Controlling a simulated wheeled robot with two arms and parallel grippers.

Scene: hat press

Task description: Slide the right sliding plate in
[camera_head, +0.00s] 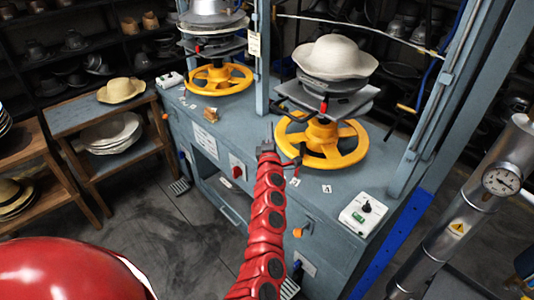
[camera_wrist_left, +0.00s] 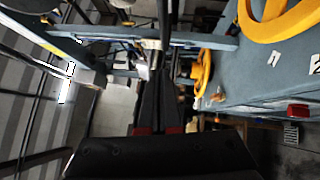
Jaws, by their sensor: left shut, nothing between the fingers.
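The right sliding plate (camera_head: 345,104) is a grey slab on the right press, above its yellow handwheel (camera_head: 345,150). A pale felt hat (camera_head: 333,57) sits on a grey form on top of it. A small handle with a red part (camera_head: 323,104) shows at the plate's front edge. My left gripper (camera_head: 270,137) is shut and empty, in front of the handwheel's left side and below the plate, apart from the plate. In the left wrist view its shut fingers (camera_wrist_left: 160,85) point up the picture. My right gripper is not in view.
The left press has its own yellow handwheel (camera_head: 218,78). A blue-grey upright (camera_head: 435,100) stands right of the right press. A control box (camera_head: 363,213) sits on the bench's front right corner. A wooden stand with a straw hat (camera_head: 121,90) is at left.

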